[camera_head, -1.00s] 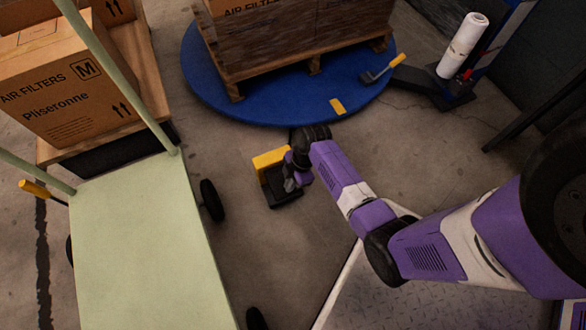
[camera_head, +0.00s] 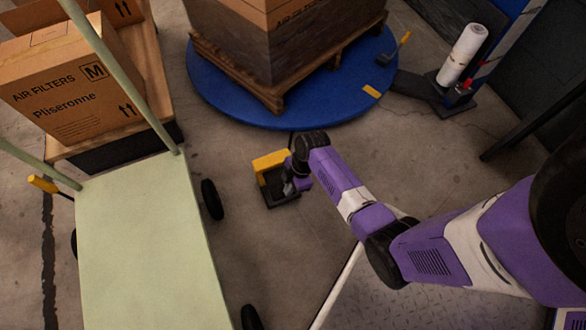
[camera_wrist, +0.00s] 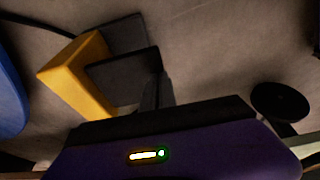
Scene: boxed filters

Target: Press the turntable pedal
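The turntable pedal, with a yellow guard (camera_head: 270,160) and a black base (camera_head: 283,198), is on the floor in front of the turntable. In the wrist view its yellow guard (camera_wrist: 75,75) is at left, beside dark plates. My gripper (camera_head: 291,186) points down at the pedal's black part, beside the guard. In the wrist view its dark fingers (camera_wrist: 156,92) look shut together over the pedal, with nothing held; whether they touch it is hard to tell. The blue turntable (camera_head: 240,112) carries a wooden pallet (camera_head: 262,94) with a wrapped boxed load (camera_head: 240,45).
A pale green cart (camera_head: 145,240) stands left of the pedal, its black wheel (camera_head: 212,199) near. Cartons (camera_head: 80,90) sit on a pallet behind it. A wrapping column with a white film roll (camera_head: 463,53) is at back right. Floor right of the pedal is open.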

